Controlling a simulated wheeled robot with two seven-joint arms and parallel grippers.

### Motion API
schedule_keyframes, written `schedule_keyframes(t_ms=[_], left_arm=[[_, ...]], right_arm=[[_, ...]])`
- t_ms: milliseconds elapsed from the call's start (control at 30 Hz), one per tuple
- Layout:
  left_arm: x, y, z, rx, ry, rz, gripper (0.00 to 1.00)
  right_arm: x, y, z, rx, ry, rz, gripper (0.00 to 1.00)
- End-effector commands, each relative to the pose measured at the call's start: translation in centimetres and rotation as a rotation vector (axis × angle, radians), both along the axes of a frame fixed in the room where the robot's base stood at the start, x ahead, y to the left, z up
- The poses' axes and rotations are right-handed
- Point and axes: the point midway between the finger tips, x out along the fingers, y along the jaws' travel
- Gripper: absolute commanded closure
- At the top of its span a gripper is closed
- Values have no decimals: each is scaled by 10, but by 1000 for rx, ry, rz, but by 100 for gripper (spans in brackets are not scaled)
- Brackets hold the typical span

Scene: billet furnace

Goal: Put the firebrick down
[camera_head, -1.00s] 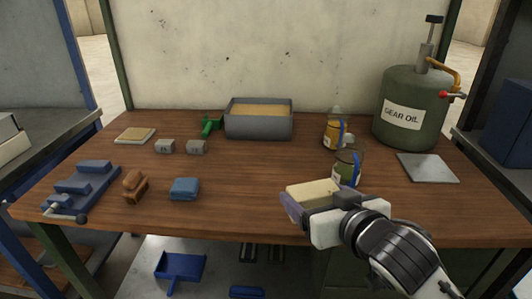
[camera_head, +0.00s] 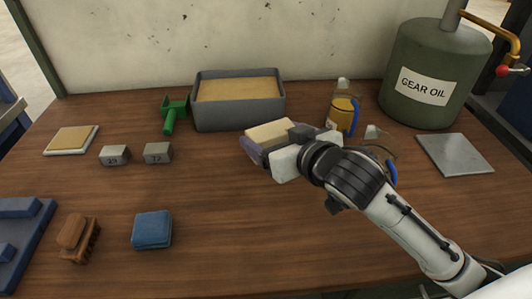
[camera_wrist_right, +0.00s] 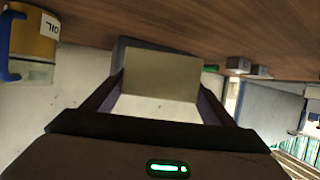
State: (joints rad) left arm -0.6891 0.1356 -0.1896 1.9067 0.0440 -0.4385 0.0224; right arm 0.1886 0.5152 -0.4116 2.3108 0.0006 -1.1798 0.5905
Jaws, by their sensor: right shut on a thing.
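The firebrick (camera_head: 268,132) is a pale yellow block held in my right gripper (camera_head: 262,143). The gripper is shut on it, in front of the grey sand-filled box in the head view. In the right wrist view the firebrick (camera_wrist_right: 161,73) sits between the two fingers, showing a tan face. I cannot tell for certain whether its underside touches the table; it appears to be above the wood. My left gripper is not in view.
The grey box (camera_head: 238,113) stands at the back. An oil bottle (camera_head: 342,113) is just right of the gripper, and a jar is mostly hidden behind my arm. Two small grey weights (camera_head: 157,153) and a green tool (camera_head: 172,113) lie left. The wooden table (camera_head: 230,205) is clear in front.

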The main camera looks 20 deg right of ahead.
Motion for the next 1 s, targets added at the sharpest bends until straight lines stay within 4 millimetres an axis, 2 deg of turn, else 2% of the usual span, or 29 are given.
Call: schedule_keyframes(t_ms=[33,167,400,833,867,933,1000], left_arm=[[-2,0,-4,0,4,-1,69],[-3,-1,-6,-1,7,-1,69],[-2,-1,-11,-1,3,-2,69],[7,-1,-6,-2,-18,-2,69],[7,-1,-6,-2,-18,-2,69],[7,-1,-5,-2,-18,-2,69],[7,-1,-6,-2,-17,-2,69]], right_arm=[[0,0,-9,-1,0,-1,53],[0,0,-19,-1,-4,-1,53],[0,0,-51,-1,-2,-1,53],[0,0,-58,1,-5,0,53],[0,0,-58,0,-2,0,17],[0,0,-58,0,-2,0,5],[0,0,-58,0,-2,0,3]])
